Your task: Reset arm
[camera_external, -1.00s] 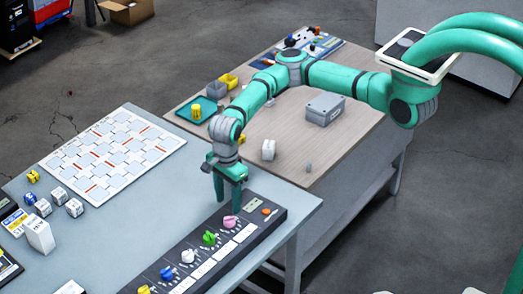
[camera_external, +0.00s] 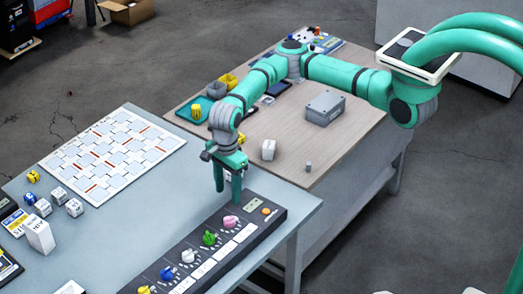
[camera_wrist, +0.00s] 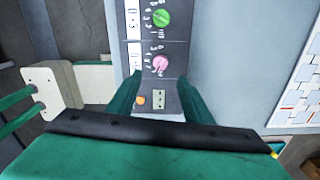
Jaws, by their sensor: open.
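My gripper (camera_external: 228,190) hangs fingers-down over the far right end of the dark control panel (camera_external: 190,262) on the blue-grey table. It is open, with nothing between its fingers. The panel carries a row of coloured knobs, among them a pink knob (camera_external: 231,222) and a green knob (camera_external: 210,239). In the wrist view my two fingers (camera_wrist: 160,100) frame the panel's end, with the pink knob (camera_wrist: 160,63) just beyond the fingertips and an orange button (camera_wrist: 140,100) between the fingers. My gripper looks apart from the knobs.
A white patterned board (camera_external: 110,150) lies on the left of the blue-grey table, with several dice (camera_external: 58,195) near it. The wooden bench behind holds a grey box (camera_external: 324,108), a small white block (camera_external: 268,150) and a teal tray (camera_external: 190,112).

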